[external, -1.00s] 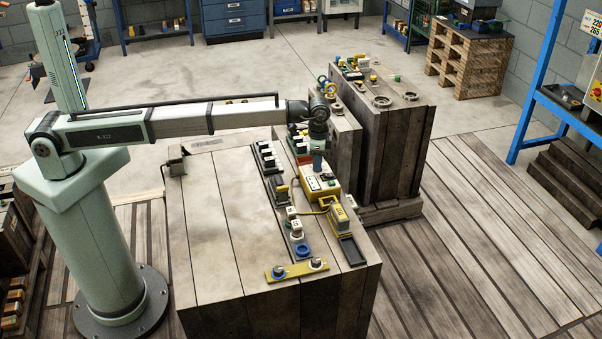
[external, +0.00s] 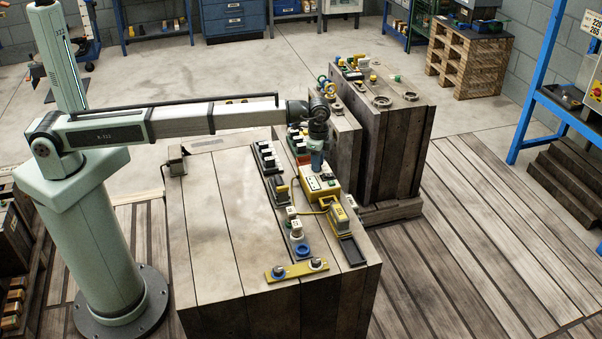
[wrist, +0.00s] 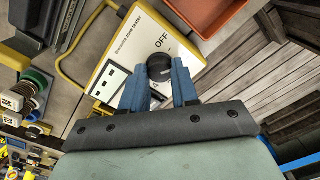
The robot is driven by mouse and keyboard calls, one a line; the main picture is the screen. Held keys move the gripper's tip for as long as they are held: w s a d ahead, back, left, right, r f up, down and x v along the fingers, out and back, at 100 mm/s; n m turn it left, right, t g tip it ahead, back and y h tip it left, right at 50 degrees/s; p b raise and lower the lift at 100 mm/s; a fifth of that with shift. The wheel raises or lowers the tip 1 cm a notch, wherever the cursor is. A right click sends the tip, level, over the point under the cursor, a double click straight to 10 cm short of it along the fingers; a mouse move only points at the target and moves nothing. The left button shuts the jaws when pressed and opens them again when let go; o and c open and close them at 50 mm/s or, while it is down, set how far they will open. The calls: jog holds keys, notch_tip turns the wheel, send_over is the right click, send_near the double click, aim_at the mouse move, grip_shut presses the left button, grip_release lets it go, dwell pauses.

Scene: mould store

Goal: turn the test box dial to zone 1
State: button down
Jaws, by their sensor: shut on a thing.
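The test box (external: 327,192) is a yellow-edged case with a white face, lying on the large wooden block. The dial (wrist: 159,66) is a round black knob. My gripper (wrist: 160,82) is shut on the dial, with one blue finger on each side. In the external view my gripper (external: 317,168) points down over the box and hides the dial. Part of the dial's scale is hidden behind the fingers, and I cannot tell its setting.
A yellow cable (wrist: 68,75) loops beside the box. An orange tray (wrist: 207,14) lies close by the box. A yellow device (external: 339,217) and a yellow bar with knobs (external: 297,270) stand nearer the front. The block's left part is clear.

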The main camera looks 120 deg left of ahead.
jog(key=c, duration=0.8)
grip_release()
jog(key=shift+c, duration=0.2)
notch_tip(320, 180, up, 14)
